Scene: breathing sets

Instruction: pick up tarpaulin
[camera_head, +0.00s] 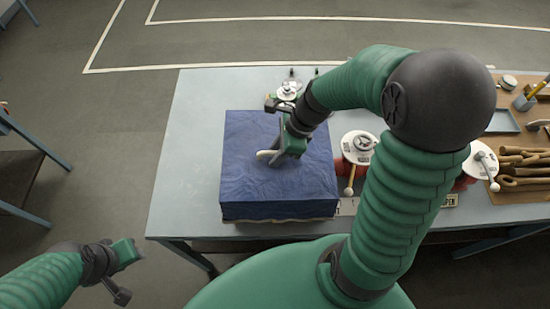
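The blue tarpaulin (245,185) lies as a thick, square, folded block on the light grey table, left of its middle. Its top is slightly wrinkled. My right gripper (270,156) is over the middle of its top, with pale fingertips at or just above the cloth. I cannot tell whether they touch it or pinch any of it. My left gripper (130,272) is low at the left, off the table and away from the tarpaulin.
White round valve-like devices with handles (358,147) stand right of the tarpaulin, and another (482,160) is farther right. A small device (288,90) stands behind it. Brown rolled items (525,165) lie at the far right. The table (190,130) is bare at the left.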

